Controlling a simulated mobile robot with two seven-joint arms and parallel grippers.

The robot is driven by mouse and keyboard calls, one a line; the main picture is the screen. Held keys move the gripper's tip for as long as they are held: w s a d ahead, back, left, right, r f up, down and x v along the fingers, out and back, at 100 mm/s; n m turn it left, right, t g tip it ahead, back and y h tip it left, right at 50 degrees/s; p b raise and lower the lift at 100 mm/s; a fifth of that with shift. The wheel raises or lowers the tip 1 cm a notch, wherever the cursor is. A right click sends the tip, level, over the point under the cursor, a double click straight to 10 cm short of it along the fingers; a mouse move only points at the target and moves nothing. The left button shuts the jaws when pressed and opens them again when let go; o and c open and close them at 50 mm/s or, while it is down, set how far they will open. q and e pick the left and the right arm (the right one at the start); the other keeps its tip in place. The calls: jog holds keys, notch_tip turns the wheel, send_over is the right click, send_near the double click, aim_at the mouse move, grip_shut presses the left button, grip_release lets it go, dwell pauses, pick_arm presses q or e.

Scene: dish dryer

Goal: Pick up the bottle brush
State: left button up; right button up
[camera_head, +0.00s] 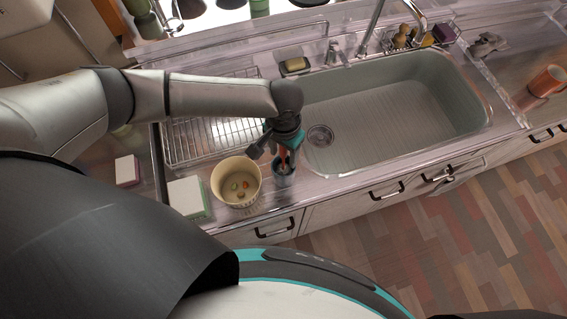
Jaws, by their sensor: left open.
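My left arm reaches in from the left, and its left gripper (286,158) points down over a small dark cup (284,179) on the counter left of the sink. The gripper is open. A reddish upright thing shows between or just behind its fingers, mostly hidden; I cannot tell whether it is the bottle brush. Brush-like items with tan parts (401,40) stand in a wire caddy (375,47) behind the sink; I cannot tell whether one is the bottle brush. My right gripper is not in view.
A cream bowl (236,181) with small food pieces stands close left of the cup. A wire dish rack (198,142) is behind it. The empty sink (385,120) is to the right. White-topped boxes (186,196) sit at left. An orange mug (546,81) is far right.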

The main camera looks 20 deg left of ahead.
pick_arm(q)
grip_shut()
dwell(0.4)
